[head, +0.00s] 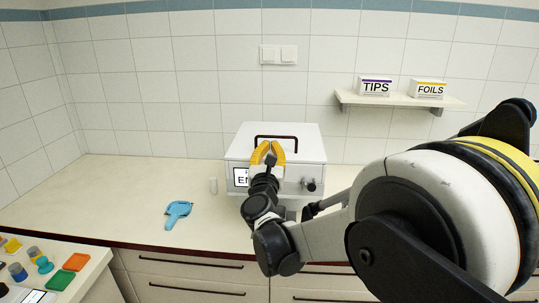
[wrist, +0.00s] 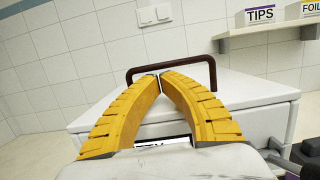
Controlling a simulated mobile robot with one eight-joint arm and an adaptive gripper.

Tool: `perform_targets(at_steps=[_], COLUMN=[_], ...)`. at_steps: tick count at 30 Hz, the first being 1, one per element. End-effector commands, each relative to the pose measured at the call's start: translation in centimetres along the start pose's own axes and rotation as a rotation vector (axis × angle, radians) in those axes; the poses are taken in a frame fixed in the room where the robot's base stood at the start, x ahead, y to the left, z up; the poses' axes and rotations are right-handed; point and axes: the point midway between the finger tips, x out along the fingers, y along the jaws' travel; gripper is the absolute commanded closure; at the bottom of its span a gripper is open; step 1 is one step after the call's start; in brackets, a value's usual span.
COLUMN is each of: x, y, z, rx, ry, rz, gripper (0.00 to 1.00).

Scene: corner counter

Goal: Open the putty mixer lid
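The putty mixer is a white box (head: 312,148) on the back counter, with its lid down. A dark bar handle (head: 290,137) stands on top of the lid; it also shows in the wrist view (wrist: 185,61). My gripper (head: 269,144) is in front of the box, at about lid height. In the wrist view its yellow fingers (wrist: 160,76) come together at the tips, just below and in front of the handle bar in the picture. Nothing shows between them, and I cannot tell whether they touch the handle. The fingers and wrist hide part of the front label.
A dark knob (head: 311,185) sticks out from the mixer's front right. A shelf (head: 398,99) holds TIPS and FOILS boxes. Counter at far left is clear.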

Motion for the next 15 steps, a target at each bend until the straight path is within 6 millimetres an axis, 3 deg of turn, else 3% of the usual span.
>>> perform_targets(at_steps=[10, 15], x=[0.1, 0.3], y=[0.0, 0.0], z=[0.1, 1.4], rx=[0.000, 0.000], ry=[0.002, 0.031], rz=[0.000, -0.001], gripper=[1.00, 1.00])
